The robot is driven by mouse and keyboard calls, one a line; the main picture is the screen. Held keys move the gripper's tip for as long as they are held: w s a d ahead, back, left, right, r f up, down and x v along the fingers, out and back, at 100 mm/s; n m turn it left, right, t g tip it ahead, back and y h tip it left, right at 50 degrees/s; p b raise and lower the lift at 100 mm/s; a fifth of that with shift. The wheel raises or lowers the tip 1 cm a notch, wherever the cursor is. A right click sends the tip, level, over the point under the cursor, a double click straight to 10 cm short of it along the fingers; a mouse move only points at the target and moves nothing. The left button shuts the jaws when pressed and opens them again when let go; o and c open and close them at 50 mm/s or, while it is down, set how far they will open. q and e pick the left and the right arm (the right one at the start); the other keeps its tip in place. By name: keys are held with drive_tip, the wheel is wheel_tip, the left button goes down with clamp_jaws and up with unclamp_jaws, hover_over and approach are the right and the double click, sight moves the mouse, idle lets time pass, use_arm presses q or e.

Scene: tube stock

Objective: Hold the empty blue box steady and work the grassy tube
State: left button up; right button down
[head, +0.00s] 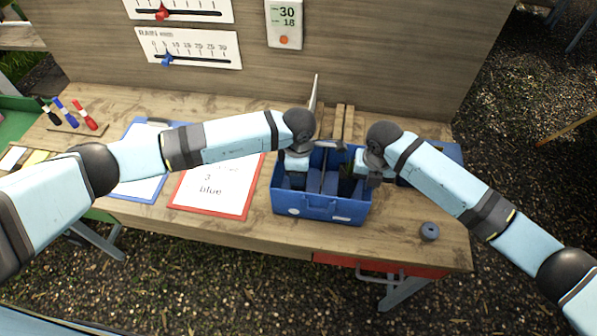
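A blue box (336,212) stands on the wooden table, its front wall facing me, with a dark divider (324,180) inside. My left gripper (293,182) points down at the box's left side; its fingertips are too small and hidden to judge. My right gripper (362,176) is low over the box's right side, its fingers mostly hidden by the wrist. A dark green, grassy-looking piece (347,187) shows inside the box beside the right gripper; I cannot tell whether it is held.
A red-framed board reading "3 blue" (217,188) and a blue clipboard (137,186) lie to the left. A grey ring-shaped piece (429,231) lies at the front right. Another blue container (447,152) is partly behind my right arm. A backboard (380,60) rises behind.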

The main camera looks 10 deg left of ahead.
use_arm(q)
wheel_tip(320, 180, up, 10)
drive_tip(key=shift+f, duration=0.1)
idle(0.4)
use_arm(e)
drive_tip(key=c, duration=1.2)
unclamp_jaws()
wheel_tip(320, 180, up, 12)
drive_tip(key=shift+r, duration=0.1)
